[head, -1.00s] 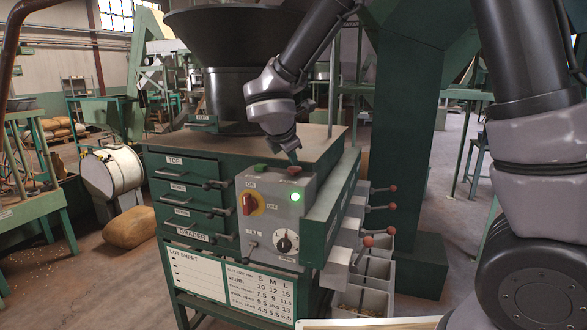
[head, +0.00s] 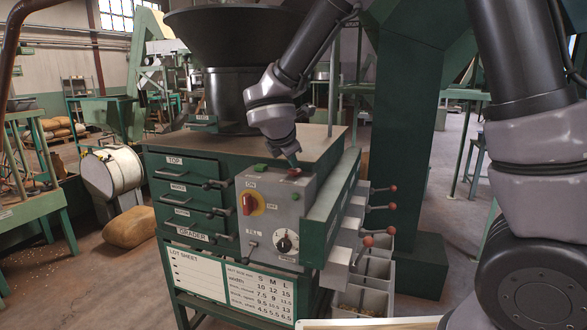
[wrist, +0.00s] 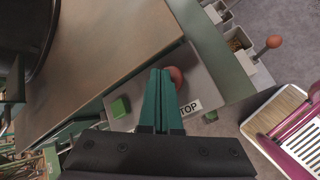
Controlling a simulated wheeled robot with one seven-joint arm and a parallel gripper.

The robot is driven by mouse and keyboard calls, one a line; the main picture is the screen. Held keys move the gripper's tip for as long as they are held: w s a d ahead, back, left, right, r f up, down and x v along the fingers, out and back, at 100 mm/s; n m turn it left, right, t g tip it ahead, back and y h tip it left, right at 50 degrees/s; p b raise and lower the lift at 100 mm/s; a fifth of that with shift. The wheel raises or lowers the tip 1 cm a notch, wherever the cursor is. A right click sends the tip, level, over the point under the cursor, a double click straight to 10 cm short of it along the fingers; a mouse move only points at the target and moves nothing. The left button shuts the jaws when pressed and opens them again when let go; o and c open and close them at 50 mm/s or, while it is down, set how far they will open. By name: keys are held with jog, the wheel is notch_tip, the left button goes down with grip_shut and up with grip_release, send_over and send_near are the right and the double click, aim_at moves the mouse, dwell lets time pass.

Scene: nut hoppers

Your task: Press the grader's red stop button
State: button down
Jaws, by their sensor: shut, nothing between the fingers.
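The grader (head: 320,140) is a green cabinet with a grey control box (head: 270,222) on its front. The red stop button (head: 293,174) is on the box's top face, to the right of a green button (head: 261,167). My gripper (head: 294,164) is shut and empty, pointing down with its tips at the red button. In the wrist view the green fingers (wrist: 158,74) partly cover the red button (wrist: 177,76), beside a label of which "TOP" shows. The exact contact is hidden by the fingers. The indicator lamp (head: 295,197) on the box's front is dark.
The box's front has a red-and-yellow rotary switch (head: 247,204) and a dial (head: 286,241). A black hopper (head: 228,40) stands on the grader's top. Red-knobbed levers (head: 368,241) and grey bins (head: 365,295) are at the right side.

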aim_at(293, 171)
dwell(0.3)
jog(key=shift+r, duration=0.45)
jog(key=shift+r, duration=3)
jog(key=shift+d, duration=0.1)
